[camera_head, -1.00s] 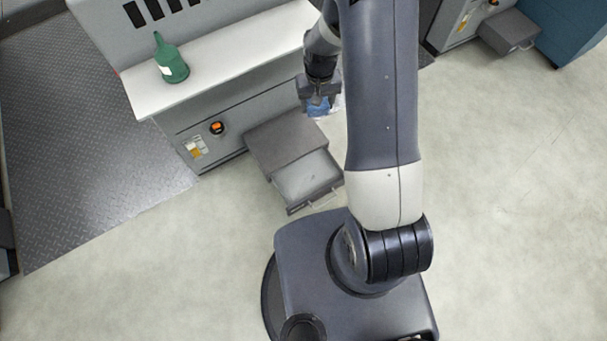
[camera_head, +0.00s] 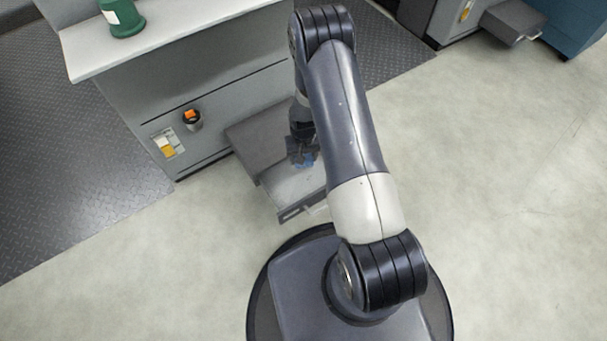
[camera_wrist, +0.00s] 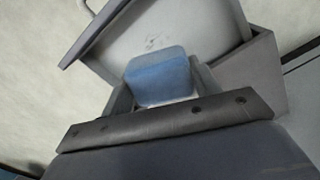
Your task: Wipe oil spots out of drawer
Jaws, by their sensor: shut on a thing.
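An open grey drawer (camera_head: 288,196) with a pale inside juts out low from the grey machine. In the wrist view its pale floor (camera_wrist: 200,28) shows some small grey marks near the middle, too small to make out well. The cloth also shows as a small blue patch in the head view (camera_head: 308,160). My gripper is over the drawer, pointing down. I cannot tell whether the cloth touches the drawer floor. My arm hides part of the drawer's right side.
A green bottle (camera_head: 123,18) stands on the white ledge (camera_head: 185,32) above. An orange-and-black knob (camera_head: 192,118) and a yellow-and-white switch (camera_head: 166,146) are on the machine's front. Another grey drawer unit (camera_head: 512,22) is at the far right. Pale floor around is clear.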

